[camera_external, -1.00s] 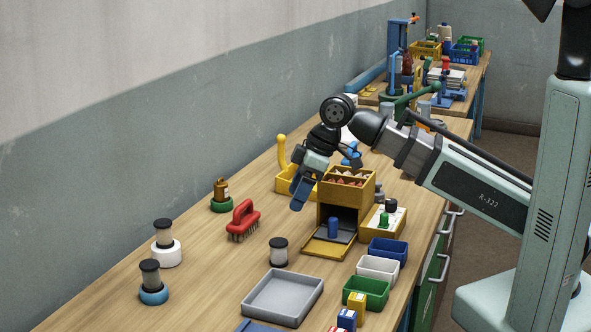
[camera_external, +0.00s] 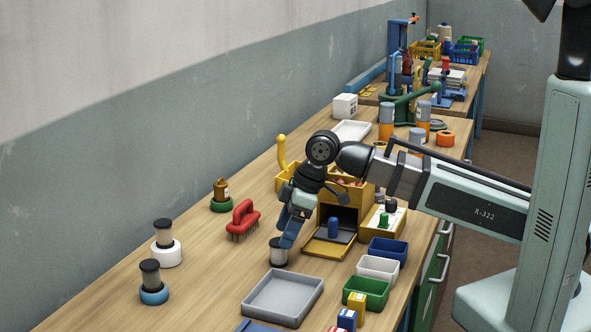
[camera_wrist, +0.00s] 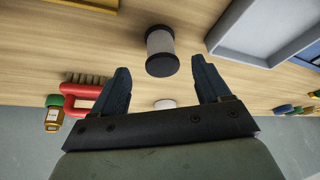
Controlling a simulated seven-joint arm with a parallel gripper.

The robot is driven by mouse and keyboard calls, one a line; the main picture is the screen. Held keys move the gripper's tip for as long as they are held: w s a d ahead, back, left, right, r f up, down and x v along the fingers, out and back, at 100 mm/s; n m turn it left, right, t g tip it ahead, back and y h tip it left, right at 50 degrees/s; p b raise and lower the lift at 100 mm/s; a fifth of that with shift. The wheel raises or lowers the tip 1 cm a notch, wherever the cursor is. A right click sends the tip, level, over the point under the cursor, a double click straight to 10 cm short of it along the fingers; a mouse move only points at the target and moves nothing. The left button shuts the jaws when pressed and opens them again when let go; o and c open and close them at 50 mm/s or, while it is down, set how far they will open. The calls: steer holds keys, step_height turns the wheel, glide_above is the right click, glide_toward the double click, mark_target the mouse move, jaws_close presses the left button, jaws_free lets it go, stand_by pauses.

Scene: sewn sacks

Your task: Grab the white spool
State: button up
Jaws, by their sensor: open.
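A white spool with black end caps (camera_external: 277,258) stands upright on the wooden bench, between the red brush and the grey tray. It also shows in the wrist view (camera_wrist: 160,45), ahead of my gripper (camera_wrist: 160,65) and lined up between its two fingers. The blue fingers are spread and empty. In the external view my gripper (camera_external: 288,241) points down at the spool and covers part of its top. Two similar spools stand at the left, one on a white base (camera_external: 164,253) and one on a blue base (camera_external: 152,293).
A grey tray (camera_external: 283,315) lies in front of the spool. A red brush (camera_external: 243,217) is to its left. A yellow box with an open flap (camera_external: 326,248) stands close on the right. White (camera_external: 379,271) and green (camera_external: 366,296) bins stand at the right edge.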

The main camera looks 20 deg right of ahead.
mark_target(279, 250)
steer(key=shift+x, duration=2.95)
steer(key=shift+s+d, duration=0.1)
steer(key=shift+s, duration=0.05)
steer(key=shift+c, duration=0.4)
steer(key=c, duration=1)
steer(key=shift+o, duration=0.2)
steer(key=shift+r, duration=0.1)
